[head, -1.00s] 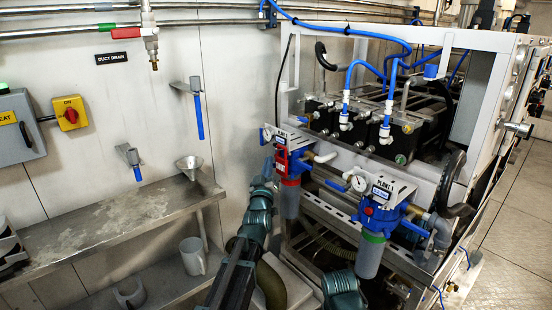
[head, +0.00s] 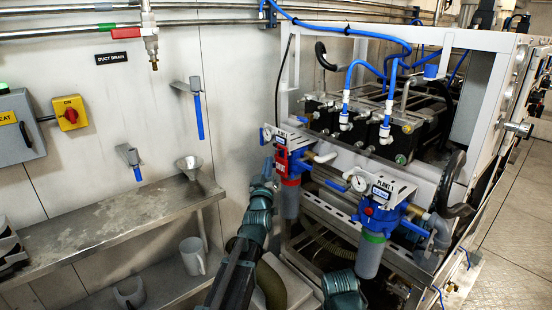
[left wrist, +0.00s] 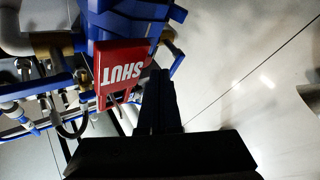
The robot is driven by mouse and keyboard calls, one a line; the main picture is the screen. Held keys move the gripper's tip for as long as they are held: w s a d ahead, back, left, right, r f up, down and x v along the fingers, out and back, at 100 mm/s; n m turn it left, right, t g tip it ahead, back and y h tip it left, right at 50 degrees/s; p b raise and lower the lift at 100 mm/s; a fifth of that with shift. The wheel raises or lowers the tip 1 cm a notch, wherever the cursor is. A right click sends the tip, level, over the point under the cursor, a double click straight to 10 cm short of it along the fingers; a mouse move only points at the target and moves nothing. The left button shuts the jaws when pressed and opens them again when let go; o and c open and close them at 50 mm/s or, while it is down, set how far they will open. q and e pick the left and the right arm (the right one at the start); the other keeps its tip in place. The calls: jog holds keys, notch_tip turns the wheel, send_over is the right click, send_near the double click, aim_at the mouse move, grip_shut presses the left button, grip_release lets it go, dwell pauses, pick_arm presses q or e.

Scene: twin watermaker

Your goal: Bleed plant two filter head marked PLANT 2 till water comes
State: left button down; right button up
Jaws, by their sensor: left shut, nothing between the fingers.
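The tag shows upside down in the left wrist view (left wrist: 122,72). My left gripper (head: 268,170) is shut and empty beside this left head, its fingers (left wrist: 161,77) close to the tag; contact is unclear.
A steel shelf (head: 120,215) with a funnel (head: 188,165) runs along the wall at left, a jug (head: 192,256) below it. Blue hoses and the white frame (head: 420,37) crowd the space behind the filters. Open floor (head: 510,240) lies at right.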

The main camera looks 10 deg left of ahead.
pick_arm(q)
jog(key=shift+w+d, duration=0.1)
dwell(0.7)
jog(key=shift+w+d, duration=0.2)
jog(key=shift+w, duration=0.05)
jog(key=shift+w+d, duration=0.3)
jog(key=shift+w, duration=0.1)
dwell(0.9)
jog(key=shift+s, duration=0.1)
dwell(1.0)
jog(key=shift+s+a, duration=0.55)
jog(key=shift+s, duration=0.1)
jog(key=shift+s+a, duration=0.8)
jog(key=shift+s, duration=0.2)
jog(key=shift+s+a, duration=0.75)
jog(key=shift+s, duration=0.25)
